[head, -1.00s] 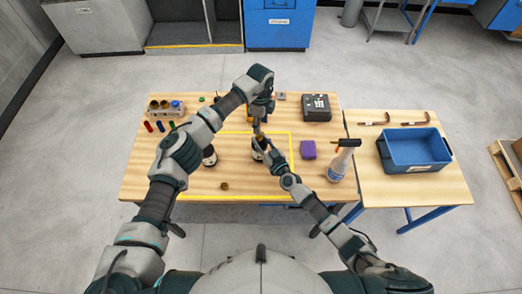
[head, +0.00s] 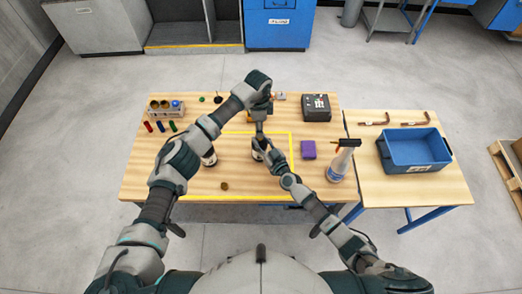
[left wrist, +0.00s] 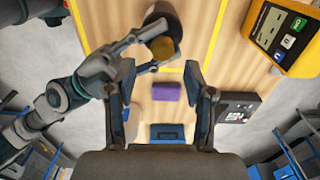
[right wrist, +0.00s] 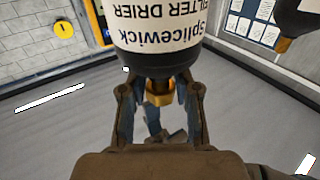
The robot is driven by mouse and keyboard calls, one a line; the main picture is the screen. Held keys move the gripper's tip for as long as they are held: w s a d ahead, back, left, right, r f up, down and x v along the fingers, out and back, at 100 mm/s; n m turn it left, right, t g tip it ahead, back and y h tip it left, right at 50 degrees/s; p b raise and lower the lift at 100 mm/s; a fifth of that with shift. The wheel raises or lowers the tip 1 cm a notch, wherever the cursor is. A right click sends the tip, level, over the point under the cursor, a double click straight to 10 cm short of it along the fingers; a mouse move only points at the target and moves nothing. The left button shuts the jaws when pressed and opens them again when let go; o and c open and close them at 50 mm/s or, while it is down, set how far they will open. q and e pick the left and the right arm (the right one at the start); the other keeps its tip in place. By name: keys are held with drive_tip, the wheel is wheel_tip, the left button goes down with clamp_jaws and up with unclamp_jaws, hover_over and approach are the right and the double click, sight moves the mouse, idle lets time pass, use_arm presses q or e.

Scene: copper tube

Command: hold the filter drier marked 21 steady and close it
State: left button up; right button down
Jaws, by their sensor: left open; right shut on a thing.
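A filter drier (right wrist: 155,28) with a dark body and a white "Splicewick FILTER DRIER" label fills the top of the right wrist view, its text upside down. The number 21 is not visible. My right gripper (head: 264,152) is shut on this drier above the front-middle of the table. In the left wrist view the drier's brass-coloured end (left wrist: 163,47) faces the camera, beside the right gripper's fingers. My left gripper (left wrist: 162,75) is open, its fingers spread with nothing between them. In the head view it is close above the drier, which the arms mostly hide.
Another dark-and-white bottle-like body (head: 209,158) stands left on the table, partly behind my left arm. A small brass piece (head: 224,186) lies near the front. A purple block (head: 308,150), spray bottle (head: 341,162) and black box (head: 316,107) are to the right. A yellow meter (left wrist: 282,38) is nearby.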

use_arm(q)
drive_tip(key=shift+f, duration=2.45)
drive_tip(key=shift+d, duration=0.1)
clamp_jaws()
drive_tip(key=m, duration=0.3)
drive_tip(key=shift+s, duration=0.15)
drive_tip(key=m, duration=1)
drive_tip(key=shift+f+m, duration=0.1)
drive_tip(key=shift+m, duration=0.3)
drive_tip(key=m, duration=0.4)
drive_tip(key=shift+d+f, duration=0.1)
